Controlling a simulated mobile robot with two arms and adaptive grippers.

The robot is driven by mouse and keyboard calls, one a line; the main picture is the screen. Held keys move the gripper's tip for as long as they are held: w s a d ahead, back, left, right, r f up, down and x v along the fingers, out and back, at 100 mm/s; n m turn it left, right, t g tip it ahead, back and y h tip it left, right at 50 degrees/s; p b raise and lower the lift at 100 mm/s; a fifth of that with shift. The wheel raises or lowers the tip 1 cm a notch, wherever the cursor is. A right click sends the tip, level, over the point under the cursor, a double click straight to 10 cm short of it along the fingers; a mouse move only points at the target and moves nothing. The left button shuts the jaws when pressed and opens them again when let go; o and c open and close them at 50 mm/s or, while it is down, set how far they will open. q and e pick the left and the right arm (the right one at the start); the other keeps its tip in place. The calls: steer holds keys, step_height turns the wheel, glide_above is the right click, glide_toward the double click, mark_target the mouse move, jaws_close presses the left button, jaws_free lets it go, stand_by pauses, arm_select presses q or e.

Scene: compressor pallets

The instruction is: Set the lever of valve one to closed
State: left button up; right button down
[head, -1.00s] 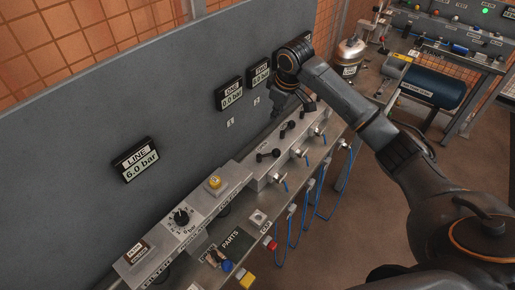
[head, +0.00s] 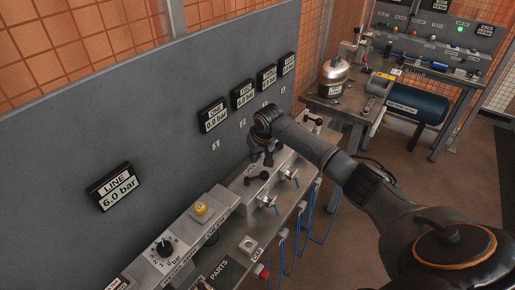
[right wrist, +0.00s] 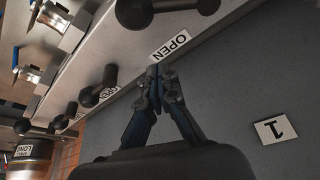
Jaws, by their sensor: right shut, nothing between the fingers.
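The lever of valve one (head: 257,181) is a black handle on the grey manifold, below the panel label 1 (head: 215,145). In the right wrist view the black lever nearest the fingers (right wrist: 168,6) is at the top, cut by the edge, beside an OPEN label (right wrist: 170,47). My right gripper (head: 267,160) is just above and behind that lever, against the panel side. In the right wrist view its fingertips (right wrist: 160,72) are together and empty, close to the OPEN label and apart from the lever. My left gripper is not in view.
More black levers (right wrist: 99,88) follow along the manifold. The grey panel (head: 150,120) with several gauges rises close behind the gripper. A yellow button (head: 201,208) and a dial (head: 165,247) sit nearer. Blue hoses hang in front.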

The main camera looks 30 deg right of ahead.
mark_target(257, 178)
steer(key=s, duration=0.1)
steer(key=s+p, duration=0.2)
steer(key=shift+f, duration=0.25)
steer(key=shift+s+f, duration=0.1)
steer(key=shift+s, duration=0.4)
steer(key=shift+f, duration=0.1)
